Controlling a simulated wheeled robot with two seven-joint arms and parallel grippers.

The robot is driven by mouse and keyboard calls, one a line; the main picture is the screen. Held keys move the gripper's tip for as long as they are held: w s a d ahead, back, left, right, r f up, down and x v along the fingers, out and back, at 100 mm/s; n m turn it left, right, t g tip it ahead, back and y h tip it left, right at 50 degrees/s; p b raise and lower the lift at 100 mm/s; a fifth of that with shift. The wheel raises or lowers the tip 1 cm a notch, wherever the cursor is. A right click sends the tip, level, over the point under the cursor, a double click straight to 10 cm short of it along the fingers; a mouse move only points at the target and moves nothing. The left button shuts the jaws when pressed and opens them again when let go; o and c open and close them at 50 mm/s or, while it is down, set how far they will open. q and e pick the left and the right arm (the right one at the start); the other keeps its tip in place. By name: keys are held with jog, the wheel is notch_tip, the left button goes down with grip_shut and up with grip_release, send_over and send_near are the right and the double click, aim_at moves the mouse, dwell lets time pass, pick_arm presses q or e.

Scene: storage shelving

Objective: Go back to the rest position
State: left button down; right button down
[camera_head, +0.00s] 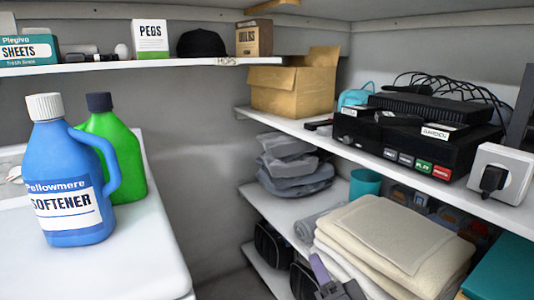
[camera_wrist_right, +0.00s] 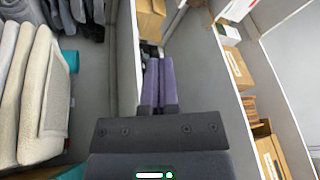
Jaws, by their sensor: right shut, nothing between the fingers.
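My right gripper (camera_head: 317,266) shows at the bottom of the head view, with purple fingers on a dark body. It is in front of the stack of folded beige towels (camera_head: 395,235), toward its left side. In the right wrist view the two purple fingers (camera_wrist_right: 160,82) lie side by side, shut, with nothing between them. The towels (camera_wrist_right: 35,95) also show at the left of that view. I cannot tell whether the gripper touches them. My left gripper is not in view.
A blue softener bottle (camera_head: 68,180) and a green bottle (camera_head: 115,150) stand on the white surface at left. An open cardboard box (camera_head: 290,90) and black electronics (camera_head: 400,140) sit on the right shelf. Grey folded cloths (camera_head: 290,165) lie below. The middle gap looks free.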

jog(key=s+f+n+g, duration=0.95)
jog(key=s+f, duration=0.25)
jog(key=f, duration=0.4)
jog(key=s+d+f+n+g+h, duration=0.1)
jog(key=s+d+f+g+h, duration=0.25)
jog(key=s, duration=0.35)
jog(key=s+d+f+n+g+h, duration=0.1)
jog(key=s+d+f+g+h, duration=0.1)
jog(key=s+g, duration=0.35)
jog(key=s+d+f, duration=0.1)
jog(key=s+f, duration=0.2)
jog(key=f, duration=0.7)
jog(key=s+d+f, duration=0.1)
jog(key=s+f, duration=0.3)
jog(key=f, duration=0.6)
jog(key=s+d+f+g, duration=0.1)
jog(key=s+d+f, duration=0.1)
jog(key=s, duration=0.4)
jog(key=s+d+f+n+g, duration=0.1)
jog(key=s+d+f, duration=0.1)
jog(key=s+f, duration=0.3)
jog(key=shift+s+d+f+h, duration=0.2)
jog(key=shift+s+d+h, duration=0.15)
jog(key=shift+s, duration=0.9)
